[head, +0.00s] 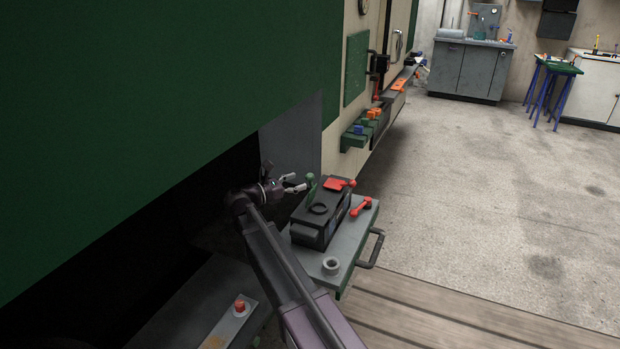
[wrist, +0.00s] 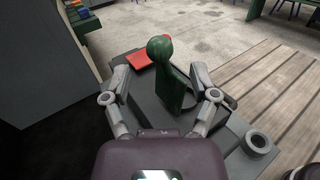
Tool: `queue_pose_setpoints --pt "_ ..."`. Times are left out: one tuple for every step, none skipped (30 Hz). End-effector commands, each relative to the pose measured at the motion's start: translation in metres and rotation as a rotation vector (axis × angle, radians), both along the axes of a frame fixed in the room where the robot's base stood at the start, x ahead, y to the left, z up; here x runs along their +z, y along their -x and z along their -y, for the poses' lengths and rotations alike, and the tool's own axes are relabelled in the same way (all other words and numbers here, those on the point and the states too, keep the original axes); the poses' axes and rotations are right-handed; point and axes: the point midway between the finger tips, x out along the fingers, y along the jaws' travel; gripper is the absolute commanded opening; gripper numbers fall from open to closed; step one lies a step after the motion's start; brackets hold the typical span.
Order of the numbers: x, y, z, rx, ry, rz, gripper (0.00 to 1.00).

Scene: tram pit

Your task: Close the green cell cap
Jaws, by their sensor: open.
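The green cell cap (head: 311,184) stands raised on its edge on top of the black battery box (head: 318,236), with a round knob at its upper end. In the wrist view the green cap (wrist: 174,84) stands upright between my two fingers. My gripper (head: 296,182) is open and beside the cap, on its left in the head view. In the wrist view my gripper (wrist: 162,82) has a finger on each side of the cap; I cannot tell whether either touches it. A black ring, a cell opening (head: 318,208), lies on the box top in front of the cap.
A red cap (head: 337,183) lies flat on the box's far end. The box stands on a grey pull-out tray (head: 352,243) with a red-ended tool (head: 360,206), a grey ring (head: 331,265) and a handle (head: 373,247). The green vehicle side (head: 180,90) overhangs at left.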

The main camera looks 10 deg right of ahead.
Motion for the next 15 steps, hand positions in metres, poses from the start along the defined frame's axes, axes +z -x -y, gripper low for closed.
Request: queue_pose_setpoints --pt "0.000 -0.003 0.008 -0.001 0.000 0.000 0.76" --pt "0.000 -0.005 0.012 -0.001 0.000 0.000 0.76" --pt "0.000 -0.007 0.017 -0.001 0.000 0.000 0.76" --pt "0.000 -0.008 0.021 -0.002 0.000 0.000 0.76" --pt "0.000 -0.010 0.024 -0.001 0.000 0.000 0.76" --pt "0.000 -0.011 0.028 0.000 0.000 0.000 0.76" --pt "0.000 -0.013 0.031 0.000 0.000 0.000 0.76" --pt "0.000 -0.014 0.033 0.000 0.000 0.000 0.76" --pt "0.000 -0.015 0.037 0.000 0.000 0.000 0.76" --pt "0.000 -0.015 0.039 0.000 0.000 0.000 0.76" --pt "0.000 -0.016 0.040 0.000 0.000 0.000 0.76" --pt "0.000 -0.017 0.042 0.000 0.000 0.000 0.76" --pt "0.000 -0.017 0.043 0.000 0.000 0.000 0.76" --pt "0.000 -0.018 0.044 0.001 0.000 0.000 0.76" --pt "0.000 -0.018 0.045 0.001 0.000 0.000 0.76"
